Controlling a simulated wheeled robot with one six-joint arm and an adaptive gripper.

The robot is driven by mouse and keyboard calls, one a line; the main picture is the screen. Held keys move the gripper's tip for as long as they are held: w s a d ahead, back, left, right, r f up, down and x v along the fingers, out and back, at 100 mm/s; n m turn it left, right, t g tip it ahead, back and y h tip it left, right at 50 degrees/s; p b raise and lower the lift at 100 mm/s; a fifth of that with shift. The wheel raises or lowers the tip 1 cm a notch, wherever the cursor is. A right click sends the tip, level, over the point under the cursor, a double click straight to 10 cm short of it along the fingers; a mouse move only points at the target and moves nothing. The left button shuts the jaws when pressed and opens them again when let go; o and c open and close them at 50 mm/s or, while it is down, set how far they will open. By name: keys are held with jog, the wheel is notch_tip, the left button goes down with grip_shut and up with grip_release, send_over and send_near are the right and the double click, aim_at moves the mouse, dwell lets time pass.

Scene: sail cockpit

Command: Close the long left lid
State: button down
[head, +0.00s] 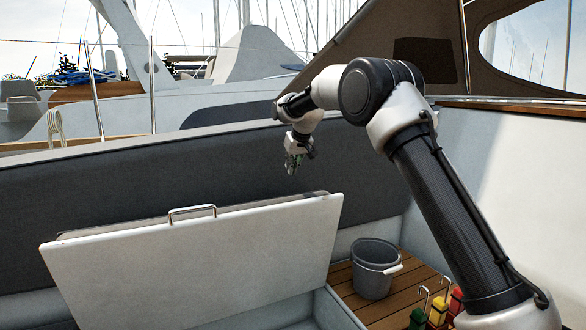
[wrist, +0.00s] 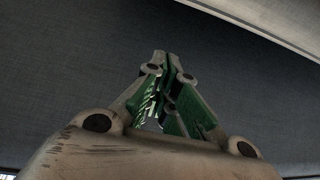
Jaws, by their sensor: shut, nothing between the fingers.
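The long left lid (head: 200,262) is a white panel with a metal handle (head: 192,212) on its upper part. It stands raised and tilted in the head view, its broad face toward me. My gripper (head: 291,170) hangs above and behind the lid's upper right edge, apart from it, in front of the grey backrest. The lid does not show in the wrist view.
A grey bucket (head: 372,272) stands on the wooden slatted floor right of the lid. Green, yellow and red handled items (head: 438,310) stand near my arm's base. The grey backrest (head: 120,185) runs behind the lid. The air above the lid is clear.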

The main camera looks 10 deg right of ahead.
notch_tip(320, 180, down, 7)
jog(key=shift+s, duration=0.15)
dwell(0.4)
jog(key=shift+d, duration=0.1)
